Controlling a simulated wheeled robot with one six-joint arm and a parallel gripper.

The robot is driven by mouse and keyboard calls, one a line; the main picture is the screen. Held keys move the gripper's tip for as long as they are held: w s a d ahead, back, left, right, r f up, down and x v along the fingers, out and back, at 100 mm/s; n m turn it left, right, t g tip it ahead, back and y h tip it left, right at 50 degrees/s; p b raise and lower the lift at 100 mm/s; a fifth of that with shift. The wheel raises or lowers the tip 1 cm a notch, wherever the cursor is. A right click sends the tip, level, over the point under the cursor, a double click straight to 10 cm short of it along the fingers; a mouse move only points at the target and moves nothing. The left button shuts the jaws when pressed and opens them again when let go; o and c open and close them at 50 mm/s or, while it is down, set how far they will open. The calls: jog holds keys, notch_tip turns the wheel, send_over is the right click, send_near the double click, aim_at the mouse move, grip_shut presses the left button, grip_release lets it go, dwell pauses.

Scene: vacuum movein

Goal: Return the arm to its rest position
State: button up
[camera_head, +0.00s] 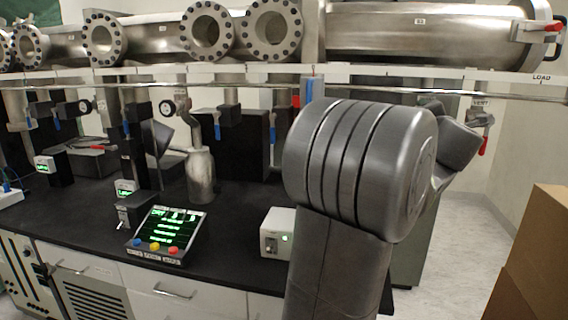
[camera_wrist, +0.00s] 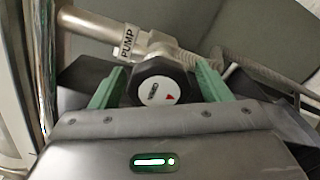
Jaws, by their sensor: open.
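My arm (camera_head: 350,180) stands large in the right middle of the head view, in front of the bench. Its far link points to the right, and the fingers are hidden there. In the wrist view my gripper (camera_wrist: 160,90) is open, with one green finger on each side of a black round knob (camera_wrist: 160,88) with a white and red face. I cannot tell whether the fingers touch the knob. A metal fitting labelled PUMP (camera_wrist: 128,42) joins a pipe beside the knob.
A long steel chamber (camera_head: 420,38) with flanges runs along the top. Valves with blue and red handles hang below it. The black bench (camera_head: 90,210) holds a control panel with coloured buttons (camera_head: 165,235) and a white box (camera_head: 278,233). A cardboard box (camera_head: 535,255) stands at right. Floor shows between.

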jog(key=m+p, duration=0.1)
jog(key=m, duration=0.1)
jog(key=m+p, duration=0.1)
jog(key=m, duration=0.1)
jog(key=m+p, duration=0.1)
jog(key=m, duration=0.1)
jog(key=shift+r, duration=0.35)
jog(key=m+p, duration=0.3)
jog(key=m, duration=0.1)
jog(key=shift+f, duration=0.2)
jog(key=shift+s+m, duration=0.15)
jog(key=shift+m, duration=0.15)
